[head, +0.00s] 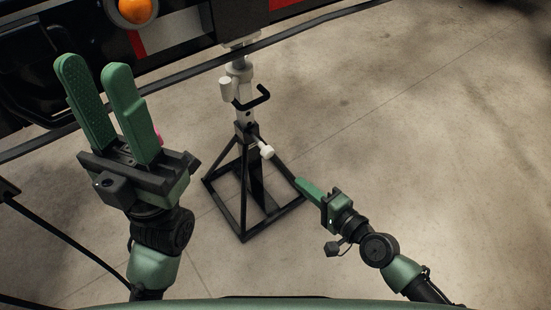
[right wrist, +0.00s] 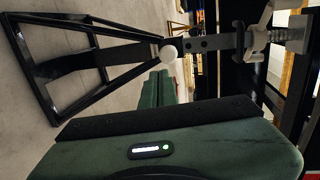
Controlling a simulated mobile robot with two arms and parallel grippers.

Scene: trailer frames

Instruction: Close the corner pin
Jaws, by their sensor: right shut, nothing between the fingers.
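A black-framed stand (head: 243,205) with a pale upright post is under the trailer corner in the head view. A white-knobbed pin (head: 266,151) sticks out low on the post; its knob also shows in the right wrist view (right wrist: 168,53). A black bent handle (head: 256,98) is higher on the post. I cannot tell which part is the corner pin. My right gripper (head: 299,181) is shut and empty, below and right of the knob, apparently apart from it. Its green fingers (right wrist: 159,78) point toward the stand in the right wrist view. My left gripper (head: 94,68) is open and empty, left of the stand.
The dark trailer edge (head: 50,40) with an orange lamp (head: 135,10) spans the top left. A thin black bar (head: 300,27) crosses in front of the post. Concrete floor (head: 430,130) is clear on the right. A small pink thing (head: 158,136) is mostly hidden behind my left gripper.

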